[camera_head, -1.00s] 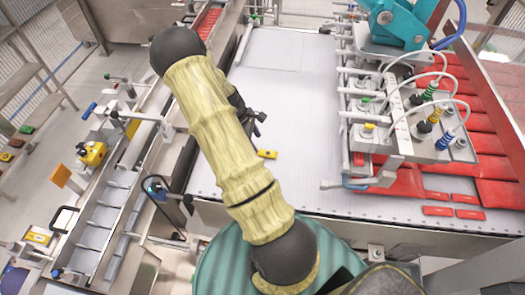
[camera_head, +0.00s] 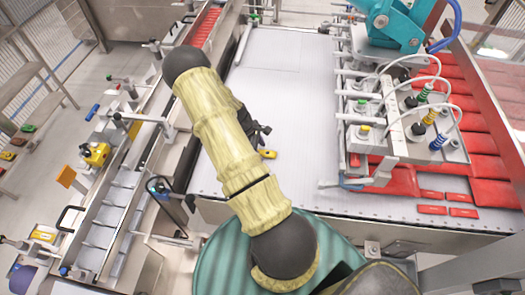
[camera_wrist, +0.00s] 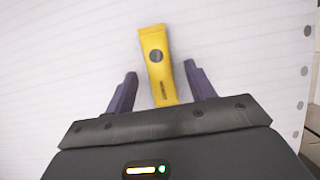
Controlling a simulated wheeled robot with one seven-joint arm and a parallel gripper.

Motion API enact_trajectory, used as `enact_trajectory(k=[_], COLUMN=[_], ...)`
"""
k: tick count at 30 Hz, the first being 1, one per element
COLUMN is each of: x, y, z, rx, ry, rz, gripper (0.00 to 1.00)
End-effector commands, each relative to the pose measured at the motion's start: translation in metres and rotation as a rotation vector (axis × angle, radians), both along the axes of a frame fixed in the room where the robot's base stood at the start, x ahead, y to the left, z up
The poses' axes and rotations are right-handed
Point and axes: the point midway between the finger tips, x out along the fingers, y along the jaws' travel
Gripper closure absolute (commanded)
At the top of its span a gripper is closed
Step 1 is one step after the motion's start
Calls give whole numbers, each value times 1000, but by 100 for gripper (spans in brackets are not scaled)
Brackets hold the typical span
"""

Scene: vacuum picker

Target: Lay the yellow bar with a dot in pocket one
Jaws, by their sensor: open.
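The yellow bar with a dark dot (camera_wrist: 158,68) lies on the white slatted surface (camera_wrist: 75,50). In the wrist view its near end lies between the two dark fingers of my gripper (camera_wrist: 160,85), with a gap on each side. The fingers are apart and hold nothing. In the head view a small yellow bar (camera_head: 267,154) lies on the white surface (camera_head: 300,100), just right of my arm and gripper (camera_head: 257,131). A row of metal pockets (camera_head: 100,235) runs along the left; I cannot tell which is pocket one.
A picker head with hoses (camera_head: 415,125) stands over the right side, beside many red packs (camera_head: 475,140). Several red bars (camera_head: 432,209) lie at the front right. A yellow device (camera_head: 95,154) is left of the pockets. The middle of the white surface is clear.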

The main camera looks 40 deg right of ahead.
Motion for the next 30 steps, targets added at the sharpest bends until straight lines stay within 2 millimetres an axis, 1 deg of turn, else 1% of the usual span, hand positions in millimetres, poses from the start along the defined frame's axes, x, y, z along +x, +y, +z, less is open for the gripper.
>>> enact_trajectory(k=[3,17,20,24,25,26,27,30], x=[-1,-1,-1,-1,-1,-1,-1,-1], y=[-1,0,0,0,0,-1,-1,-1], z=[-3,-3,-3,-3,-3,-3,-3,-3], rx=[-1,0,1,1,0,0,0,0], ry=[-1,-1,-1,-1,-1,-1,-1,-1], rz=[0,0,0,0,0,0,0,0], gripper=[45,45,63,91,94,94,97,97])
